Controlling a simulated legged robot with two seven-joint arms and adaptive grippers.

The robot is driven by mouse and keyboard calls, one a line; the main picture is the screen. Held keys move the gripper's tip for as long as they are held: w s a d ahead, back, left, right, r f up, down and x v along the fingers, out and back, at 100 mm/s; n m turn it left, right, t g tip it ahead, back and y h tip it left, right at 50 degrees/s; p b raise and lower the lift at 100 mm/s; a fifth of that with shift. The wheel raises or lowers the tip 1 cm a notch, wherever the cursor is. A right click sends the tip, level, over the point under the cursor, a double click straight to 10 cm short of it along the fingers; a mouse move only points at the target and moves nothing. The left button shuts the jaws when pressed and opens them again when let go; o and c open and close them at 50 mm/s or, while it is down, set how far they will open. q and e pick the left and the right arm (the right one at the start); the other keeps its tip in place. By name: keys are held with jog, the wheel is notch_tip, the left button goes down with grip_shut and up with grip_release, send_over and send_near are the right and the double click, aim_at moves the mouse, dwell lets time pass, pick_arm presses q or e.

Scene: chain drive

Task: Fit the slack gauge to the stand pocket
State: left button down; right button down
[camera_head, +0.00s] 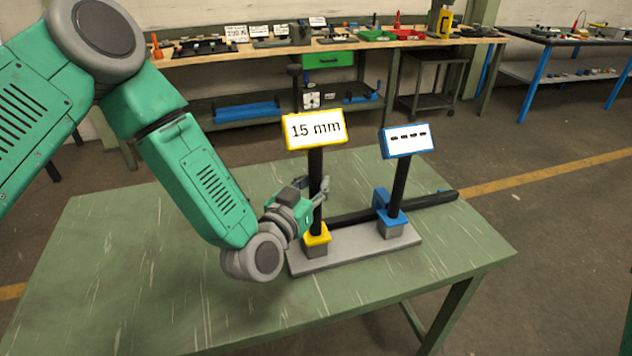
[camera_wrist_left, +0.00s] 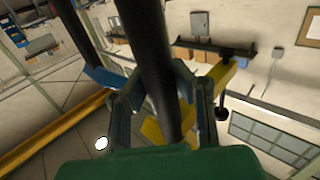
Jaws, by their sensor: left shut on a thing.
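The gauge with the yellow-framed "15 mm" sign (camera_head: 315,130) has a black upright post and a yellow collar (camera_head: 317,236) at its foot. The collar sits at the left grey block of the grey stand (camera_head: 345,248); I cannot tell whether it is fully seated in the pocket. My left gripper (camera_head: 321,192) is shut on the black post (camera_wrist_left: 158,60), which passes between the fingers in the left wrist view. A second black post with a blue-framed dashed sign (camera_head: 408,141) stands at the right block, with a blue collar (camera_head: 396,218). My right gripper is not in view.
A dark bar (camera_head: 438,200) lies behind the posts and reaches past the stand's right end. The green table (camera_head: 150,270) is clear to the left and in front. A workbench (camera_head: 230,52) with tools and signs stands at the back.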

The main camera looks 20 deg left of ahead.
pick_arm(q)
jog(key=shift+w, duration=0.1)
jog(key=c, duration=1.3)
grip_release()
jog(key=shift+c, duration=0.2)
jog(key=shift+s+f, duration=0.25)
jog(key=shift+f, duration=0.05)
jog(key=s+a, duration=0.2)
jog(key=s, duration=0.9)
jog(key=shift+s+r, duration=0.15)
jog(key=shift+s, duration=0.1)
jog(key=shift+a, duration=0.1)
